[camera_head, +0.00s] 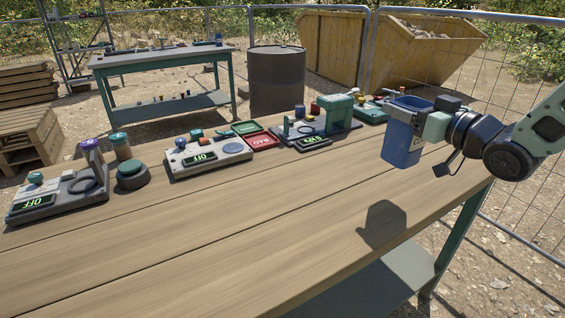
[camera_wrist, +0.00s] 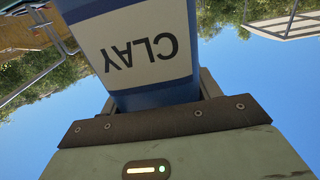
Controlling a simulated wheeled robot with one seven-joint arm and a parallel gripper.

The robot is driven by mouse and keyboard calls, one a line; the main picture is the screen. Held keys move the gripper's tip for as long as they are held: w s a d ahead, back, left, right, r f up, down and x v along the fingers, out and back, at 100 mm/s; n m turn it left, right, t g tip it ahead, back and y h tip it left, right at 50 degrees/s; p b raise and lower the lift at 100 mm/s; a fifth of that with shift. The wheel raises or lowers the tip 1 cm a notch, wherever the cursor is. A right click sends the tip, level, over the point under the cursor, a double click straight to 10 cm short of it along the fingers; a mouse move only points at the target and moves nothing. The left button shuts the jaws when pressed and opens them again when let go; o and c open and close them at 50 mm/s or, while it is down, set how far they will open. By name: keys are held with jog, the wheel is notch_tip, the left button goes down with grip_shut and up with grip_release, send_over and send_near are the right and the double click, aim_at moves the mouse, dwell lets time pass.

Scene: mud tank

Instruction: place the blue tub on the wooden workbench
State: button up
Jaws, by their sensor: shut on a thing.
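The blue tub (camera_head: 402,140) is held in the air above the right end of the wooden workbench (camera_head: 230,220), upright with its open top facing up. Its shadow falls on the bench top, apart from the tub. My gripper (camera_head: 418,122) comes from the right and is shut on the tub. In the wrist view the tub (camera_wrist: 140,95) fills the upper middle, with a white label reading CLAY upside down. The fingertips are mostly hidden there behind the gripper's body.
Along the bench's back edge stand a grey device (camera_head: 58,198), a white device (camera_head: 208,155), a red tray (camera_head: 261,141) and a green press-like device (camera_head: 338,115). The front and middle of the bench top are clear. A metal fence (camera_head: 510,60) stands behind on the right.

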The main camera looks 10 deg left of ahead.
aim_at(400, 152)
jog(key=r+p, duration=0.1)
jog(key=p, duration=0.2)
jog(key=shift+s, duration=0.1)
jog(key=shift+s+d+p, duration=0.1)
jog(key=shift+p, duration=0.5)
jog(key=shift+f+p, duration=0.15)
jog(key=shift+p, duration=0.25)
jog(key=shift+s+d+f, duration=0.1)
jog(key=shift+d+f, duration=0.05)
jog(key=shift+f, duration=0.05)
jog(key=shift+f+p, duration=0.3)
jog(key=shift+f, duration=4.75)
jog(key=shift+f, duration=0.15)
jog(key=o, duration=1.6)
